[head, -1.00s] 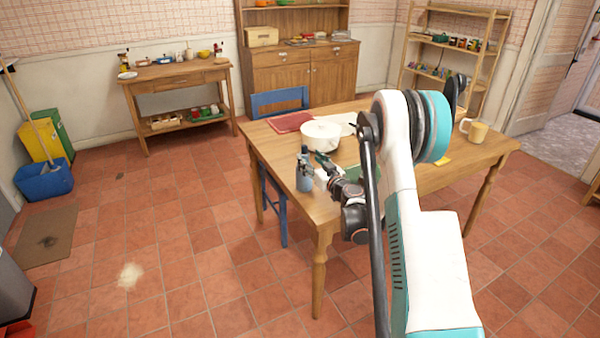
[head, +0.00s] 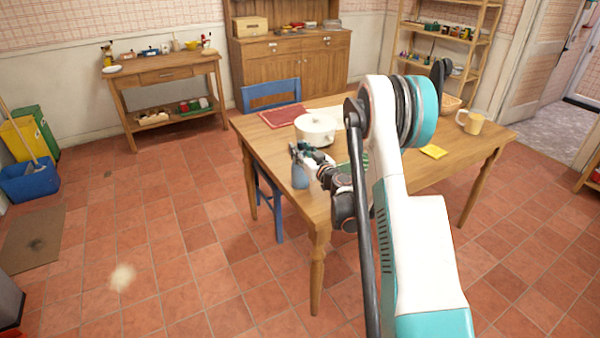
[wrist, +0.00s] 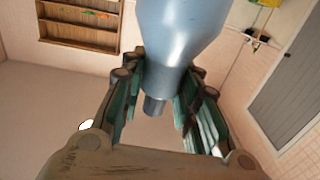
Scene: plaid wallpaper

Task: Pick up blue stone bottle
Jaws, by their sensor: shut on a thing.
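The blue stone bottle (head: 300,176) is at the near left corner of the table, its body hanging below my gripper (head: 301,155) in the head view. In the wrist view the bottle (wrist: 180,30) is large and blue-grey, with its narrow neck end pointing toward my gripper (wrist: 157,100). The teal-lined fingers are on both sides of the neck and shut on it. The far end of the bottle is cut off by the frame edge. I cannot tell whether its base touches the table.
The wooden table (head: 400,180) also holds a white pot (head: 315,129), a red mat (head: 282,116), a beige mug (head: 470,122) and a yellow cloth (head: 433,151). A blue chair (head: 271,92) stands at its far left side. The tiled floor on the left is mostly open.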

